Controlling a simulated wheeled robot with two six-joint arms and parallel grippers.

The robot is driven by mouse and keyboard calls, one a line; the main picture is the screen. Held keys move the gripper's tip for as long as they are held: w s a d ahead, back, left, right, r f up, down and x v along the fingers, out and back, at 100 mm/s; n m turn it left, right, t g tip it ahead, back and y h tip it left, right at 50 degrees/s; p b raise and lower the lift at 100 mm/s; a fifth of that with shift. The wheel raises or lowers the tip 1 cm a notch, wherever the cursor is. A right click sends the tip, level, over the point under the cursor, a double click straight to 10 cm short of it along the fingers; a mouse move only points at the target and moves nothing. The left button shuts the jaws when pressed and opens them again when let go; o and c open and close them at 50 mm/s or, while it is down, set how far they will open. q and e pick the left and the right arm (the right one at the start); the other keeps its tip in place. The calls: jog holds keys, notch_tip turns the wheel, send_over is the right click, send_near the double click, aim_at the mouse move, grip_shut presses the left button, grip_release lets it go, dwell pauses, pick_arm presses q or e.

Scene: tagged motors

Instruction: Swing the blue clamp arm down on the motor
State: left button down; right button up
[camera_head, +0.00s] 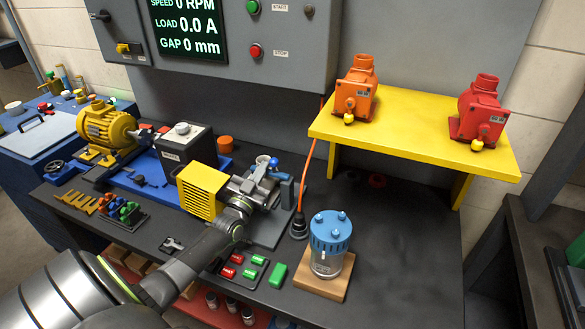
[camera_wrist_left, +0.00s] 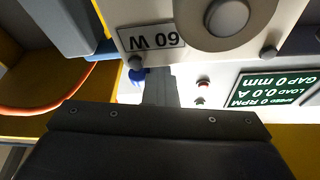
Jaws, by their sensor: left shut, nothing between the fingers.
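A grey motor (camera_head: 250,184) sits in the fixture to the right of the yellow guard. In the left wrist view the motor (camera_wrist_left: 205,55) fills the top and carries an upside-down "60 W" label. A small blue part of the clamp arm (camera_head: 273,164) shows at the motor's right; blue parts also show in the left wrist view (camera_wrist_left: 137,75). I cannot tell the arm's angle. My left gripper (camera_head: 249,194) is shut and empty, close in front of the motor and partly covering it. I cannot tell whether it touches. My right gripper is not in view.
The yellow guard (camera_head: 202,189) and a dark box (camera_head: 185,148) stand left of the motor. A blue-lidded jar (camera_head: 330,243) on a wooden block stands at the right front. A yellow shelf (camera_head: 420,138) holds orange (camera_head: 356,92) and red (camera_head: 480,112) motors. An orange cable hangs behind.

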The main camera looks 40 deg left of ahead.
pick_arm(q)
jog(key=shift+f, duration=0.35)
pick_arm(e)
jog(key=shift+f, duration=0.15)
pick_arm(q)
jog(key=shift+r, duration=0.1)
